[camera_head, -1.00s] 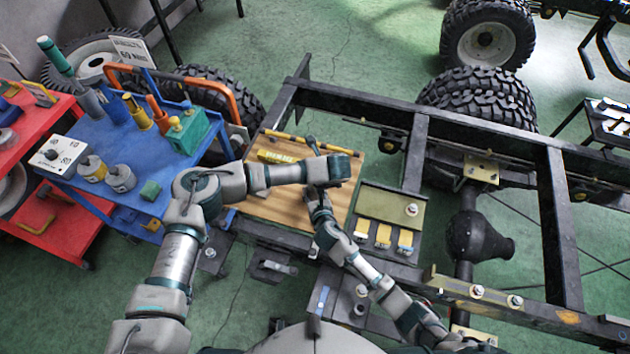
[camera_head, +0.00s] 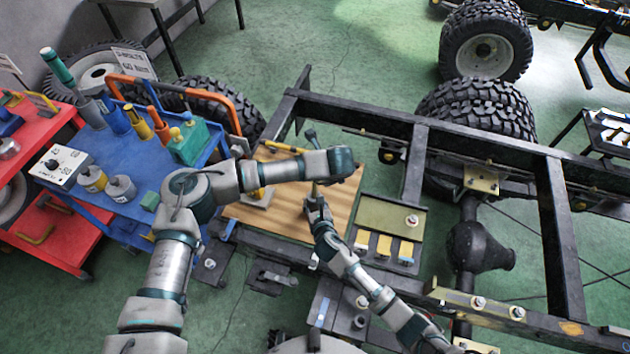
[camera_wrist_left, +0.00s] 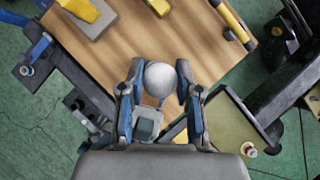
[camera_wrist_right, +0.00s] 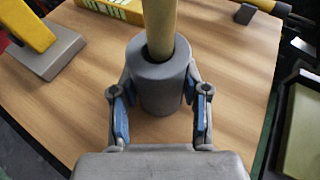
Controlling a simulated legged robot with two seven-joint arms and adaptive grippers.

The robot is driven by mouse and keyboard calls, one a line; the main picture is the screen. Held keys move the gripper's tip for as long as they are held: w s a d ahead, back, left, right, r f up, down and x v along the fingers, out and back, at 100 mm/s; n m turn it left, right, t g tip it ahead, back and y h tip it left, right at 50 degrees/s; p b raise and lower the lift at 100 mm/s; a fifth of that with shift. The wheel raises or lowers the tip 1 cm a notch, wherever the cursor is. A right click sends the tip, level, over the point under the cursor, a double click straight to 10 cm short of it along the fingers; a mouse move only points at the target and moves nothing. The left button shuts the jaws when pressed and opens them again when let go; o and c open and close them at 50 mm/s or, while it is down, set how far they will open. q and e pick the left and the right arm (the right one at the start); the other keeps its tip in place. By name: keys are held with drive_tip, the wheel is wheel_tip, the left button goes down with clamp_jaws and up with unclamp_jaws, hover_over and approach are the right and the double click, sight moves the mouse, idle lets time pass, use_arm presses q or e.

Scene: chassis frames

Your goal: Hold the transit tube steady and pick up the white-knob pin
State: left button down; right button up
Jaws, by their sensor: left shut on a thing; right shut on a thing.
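The transit tube (camera_wrist_right: 160,85) is a grey upright cylinder on the wooden board, seen in the right wrist view. An olive-yellow pin shaft (camera_wrist_right: 160,25) stands in its mouth and runs out of the top of the picture. My right gripper (camera_wrist_right: 160,105) is shut on the tube, one finger on each side. The white knob (camera_wrist_left: 160,78) shows in the left wrist view as a round ball. My left gripper (camera_wrist_left: 160,95) is shut around it, above the board. In the head view my left forearm hides the knob, and my right gripper (camera_head: 314,208) is below it.
The wooden board (camera_head: 345,195) also carries a grey block with a yellow part (camera_wrist_right: 45,45) and a yellow box (camera_wrist_right: 115,8). A yellow-handled tool (camera_wrist_left: 235,25) lies along its far edge. The blue cart (camera_head: 135,175) stands left; dark chassis rails (camera_head: 470,130) lie right.

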use_arm(q)
wheel_tip(320, 180, up, 3)
drive_tip(key=shift+r, duration=0.15)
use_arm(e)
drive_tip(key=shift+f, duration=0.15)
drive_tip(key=o, duration=1.3)
